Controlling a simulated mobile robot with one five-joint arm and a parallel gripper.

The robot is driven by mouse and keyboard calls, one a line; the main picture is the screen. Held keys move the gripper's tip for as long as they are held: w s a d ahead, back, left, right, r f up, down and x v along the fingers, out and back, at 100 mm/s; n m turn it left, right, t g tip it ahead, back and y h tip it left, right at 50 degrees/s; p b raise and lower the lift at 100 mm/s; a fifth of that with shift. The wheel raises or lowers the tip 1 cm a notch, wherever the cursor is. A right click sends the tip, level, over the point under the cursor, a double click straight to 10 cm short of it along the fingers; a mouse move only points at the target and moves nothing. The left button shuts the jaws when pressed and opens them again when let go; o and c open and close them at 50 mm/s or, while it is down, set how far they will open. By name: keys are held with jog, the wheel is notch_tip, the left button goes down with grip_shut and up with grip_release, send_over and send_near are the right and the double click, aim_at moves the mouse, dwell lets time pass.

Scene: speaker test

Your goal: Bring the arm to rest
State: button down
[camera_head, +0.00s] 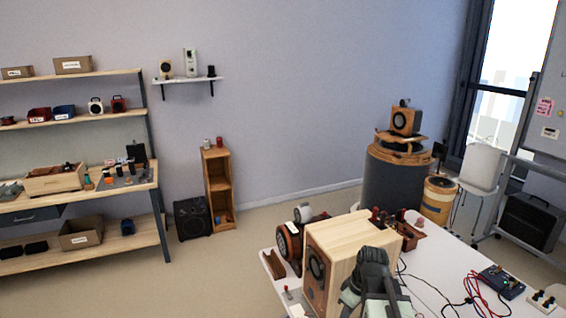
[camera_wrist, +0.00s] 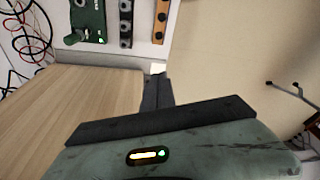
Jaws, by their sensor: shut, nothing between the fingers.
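My gripper (camera_head: 373,256) shows in the head view at the lower middle, in front of the pale wooden speaker box (camera_head: 340,245) on the white table. In the wrist view my gripper (camera_wrist: 157,85) has its dark fingers together, with nothing between them. The wooden top of a box (camera_wrist: 60,110) lies left of the fingers in that view. I cannot tell whether the gripper touches the box. A small lit indicator shows on my wrist housing.
The white table (camera_head: 440,262) holds a dark circuit board (camera_head: 501,281) with red and black wires. A dark drum (camera_head: 392,184) and a white chair (camera_head: 481,166) stand beyond. Open floor (camera_head: 215,280) lies left of the table.

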jog(key=s+a+f+m+g+h+b, duration=0.1)
jog(key=s+a+f+m+h, duration=0.1)
jog(key=m, duration=0.6)
jog(key=s+a+f, duration=0.1)
jog(key=s+a, duration=0.1)
jog(key=shift+s+a+m, duration=0.25)
jog(key=shift+s+m, duration=0.05)
jog(key=shift+f, duration=0.1)
